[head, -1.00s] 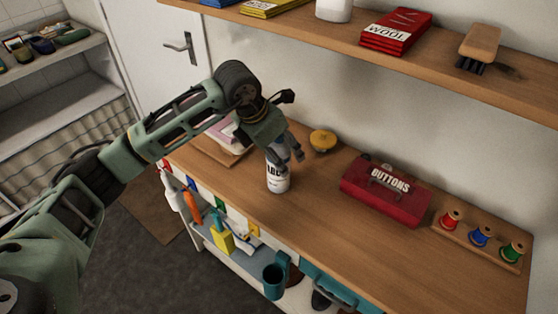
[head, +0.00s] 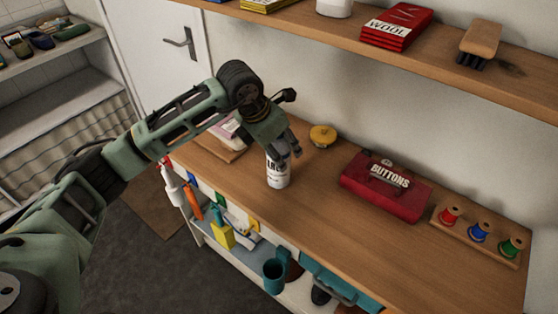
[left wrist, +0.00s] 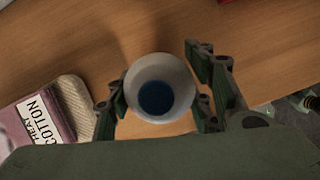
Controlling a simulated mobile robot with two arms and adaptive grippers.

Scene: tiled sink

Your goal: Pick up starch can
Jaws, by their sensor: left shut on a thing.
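The starch can is a white can (head: 277,172) with dark lettering, upright at the front edge side of the wooden worktop in the head view. My left gripper (head: 285,145) comes down over its top from the left and is shut on it. In the left wrist view the can (left wrist: 158,88) shows from above as a pale round top with a dark blue centre, between the two fingers of the gripper (left wrist: 160,105). I cannot tell whether the can's base touches the worktop. My right gripper is not in view.
A red buttons box (head: 385,187) and a rack of thread spools (head: 479,233) stand to the right on the worktop (head: 330,220). A yellow round thing (head: 322,135) lies behind the can. A shelf (head: 400,55) hangs above.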

